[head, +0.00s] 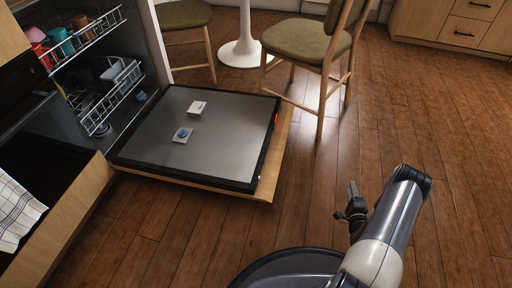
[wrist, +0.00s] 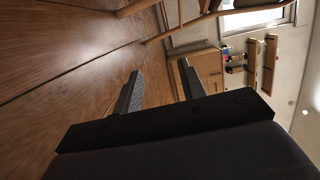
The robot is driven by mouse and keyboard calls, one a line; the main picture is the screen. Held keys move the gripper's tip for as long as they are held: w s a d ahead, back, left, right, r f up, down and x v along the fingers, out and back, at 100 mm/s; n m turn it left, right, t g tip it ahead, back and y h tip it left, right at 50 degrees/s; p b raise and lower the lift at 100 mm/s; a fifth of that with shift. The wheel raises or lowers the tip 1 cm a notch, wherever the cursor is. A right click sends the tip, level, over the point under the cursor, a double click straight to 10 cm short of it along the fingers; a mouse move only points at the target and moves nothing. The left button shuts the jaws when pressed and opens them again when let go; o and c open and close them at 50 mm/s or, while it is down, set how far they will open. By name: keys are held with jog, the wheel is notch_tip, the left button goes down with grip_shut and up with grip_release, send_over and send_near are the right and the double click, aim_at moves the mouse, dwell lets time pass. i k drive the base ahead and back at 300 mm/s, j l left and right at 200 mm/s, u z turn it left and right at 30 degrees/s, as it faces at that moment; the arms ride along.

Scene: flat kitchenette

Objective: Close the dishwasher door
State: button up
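The dishwasher door (head: 215,130) is folded fully down at the left, lying nearly flat just above the floor, with its metal inner face up and a wooden front edge. The dishwasher (head: 130,100) is open behind it, with racks inside. My gripper (head: 352,192) is to the right of the door, apart from it, over the floor. In the wrist view my gripper (wrist: 160,90) shows two separated fingers with nothing between them. The door is not visible in the wrist view.
Cups (head: 60,40) stand in the upper rack (head: 85,35); the lower rack (head: 108,90) is inside. A green chair (head: 300,40) and a white table base (head: 242,48) stand behind the door. A towel (head: 15,210) hangs at left. Floor at right is clear.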

aim_at(225, 147)
jog(key=i+l+u, duration=0.1)
jog(key=u, duration=0.25)
jog(key=i+l+u, duration=0.2)
jog(key=u, duration=0.2)
jog(key=i+l+u, duration=0.15)
jog(key=u, duration=0.2)
jog(key=i+l, duration=0.2)
